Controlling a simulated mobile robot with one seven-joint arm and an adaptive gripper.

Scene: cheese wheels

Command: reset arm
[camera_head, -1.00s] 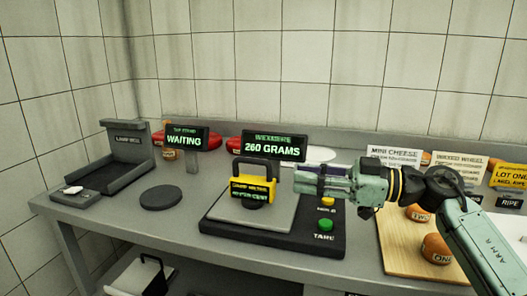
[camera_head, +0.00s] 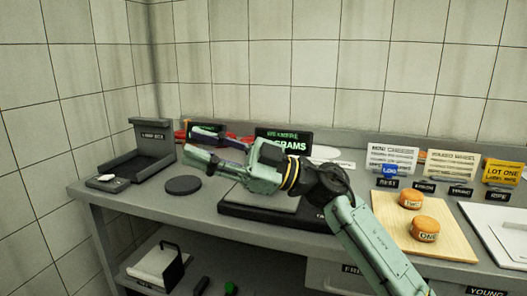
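My gripper (camera_head: 192,143) reaches left across the middle of the bench. Its two fingers are spread apart with nothing between them. My arm and gripper cover much of the scale (camera_head: 300,207) and part of its display (camera_head: 284,140), which reads "GRAMS". The yellow block with a black handle is not visible there. Two orange cheese wheels, TWO (camera_head: 411,200) and ONE (camera_head: 425,229), sit on a wooden board (camera_head: 400,235) right of my arm.
A grey stamp box (camera_head: 150,150) stands at the left, with a dark round disc (camera_head: 183,185) beside it. Signs (camera_head: 392,157) and small labels stand at the back right. A shelf below holds a white box with a black handle (camera_head: 160,265). A tiled wall closes off the back.

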